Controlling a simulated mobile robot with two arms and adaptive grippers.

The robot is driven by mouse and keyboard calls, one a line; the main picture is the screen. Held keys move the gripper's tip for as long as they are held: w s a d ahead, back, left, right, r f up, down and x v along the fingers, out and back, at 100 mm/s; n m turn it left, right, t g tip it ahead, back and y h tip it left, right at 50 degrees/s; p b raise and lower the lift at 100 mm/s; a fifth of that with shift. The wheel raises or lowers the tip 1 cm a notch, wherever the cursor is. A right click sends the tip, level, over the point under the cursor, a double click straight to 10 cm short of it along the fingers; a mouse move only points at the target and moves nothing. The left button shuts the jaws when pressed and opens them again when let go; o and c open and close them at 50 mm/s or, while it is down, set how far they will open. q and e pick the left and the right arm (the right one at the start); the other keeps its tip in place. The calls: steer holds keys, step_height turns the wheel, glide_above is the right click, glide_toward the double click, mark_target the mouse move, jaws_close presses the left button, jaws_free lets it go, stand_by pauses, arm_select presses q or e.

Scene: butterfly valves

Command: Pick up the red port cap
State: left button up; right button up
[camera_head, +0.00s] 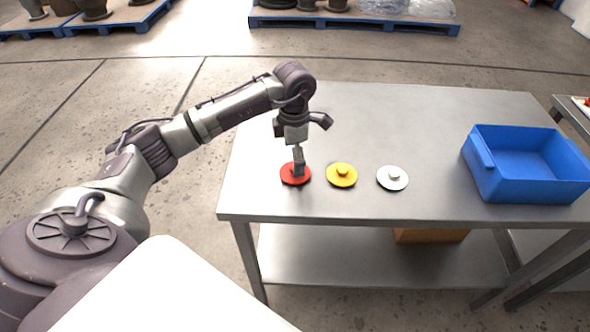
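The red port cap (288,176) is a round disc lying on the metal table (440,115), near its left front. My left gripper (298,170) points down over the cap, with its fingertips at the cap's middle and hiding the knob there. I cannot tell whether the fingers are apart or closed on the knob. The cap looks flat on the table. My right gripper is not in view.
A yellow cap (342,175) and a white cap (392,178) lie in a row to the right of the red one. A blue bin (490,180) stands at the table's right end. The back of the tabletop is clear. A brown box (430,235) sits on the lower shelf.

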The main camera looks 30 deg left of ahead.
arm_select(q)
step_height(320, 180, down, 4)
steer(key=shift+f+p, duration=0.1)
steer(key=shift+p, duration=0.35)
steer(key=shift+s, duration=0.15)
steer(key=c, duration=1.3)
